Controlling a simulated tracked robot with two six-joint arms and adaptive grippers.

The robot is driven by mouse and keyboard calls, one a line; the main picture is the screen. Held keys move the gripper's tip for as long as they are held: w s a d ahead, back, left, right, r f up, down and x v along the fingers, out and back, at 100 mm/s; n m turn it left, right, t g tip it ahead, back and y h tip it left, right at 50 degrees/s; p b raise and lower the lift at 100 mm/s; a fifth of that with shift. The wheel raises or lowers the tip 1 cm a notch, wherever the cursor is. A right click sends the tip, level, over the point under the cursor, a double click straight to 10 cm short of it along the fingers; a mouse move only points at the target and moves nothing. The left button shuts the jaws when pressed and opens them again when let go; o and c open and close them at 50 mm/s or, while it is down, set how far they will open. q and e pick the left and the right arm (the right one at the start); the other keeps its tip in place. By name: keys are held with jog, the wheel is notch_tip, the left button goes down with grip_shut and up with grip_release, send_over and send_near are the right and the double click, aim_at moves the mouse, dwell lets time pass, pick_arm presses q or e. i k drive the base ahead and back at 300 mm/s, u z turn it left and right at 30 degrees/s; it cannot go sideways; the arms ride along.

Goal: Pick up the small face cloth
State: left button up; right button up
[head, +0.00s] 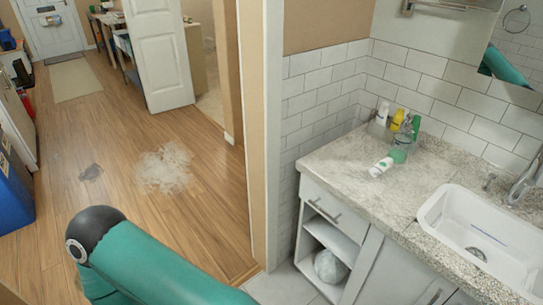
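I cannot make out a small face cloth for certain in the head view. A pale whitish patch (168,167) lies on the wood floor, with a smaller dark grey patch (91,172) to its left; I cannot tell what either is. A rounded whitish-grey object (330,267) sits in the open shelf of the vanity (318,203). Neither gripper is in view. A teal link of my own arm with a black joint crosses the bottom left.
The stone counter (345,158) holds several small bottles, a green cup (400,149) and a lying white tube (381,167), left of the white sink (480,235). A wall edge (265,130) separates the bathroom from the hallway. An open white door (157,50) stands behind. The hallway floor is mostly clear.

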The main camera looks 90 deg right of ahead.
aim_at(376, 171)
jog(key=u, duration=0.05)
jog(key=i, duration=0.25)
jog(key=z, duration=3.05)
jog(key=i, duration=0.55)
jog(key=u, duration=0.45)
jog(key=k, duration=0.55)
jog(key=z, duration=0.3)
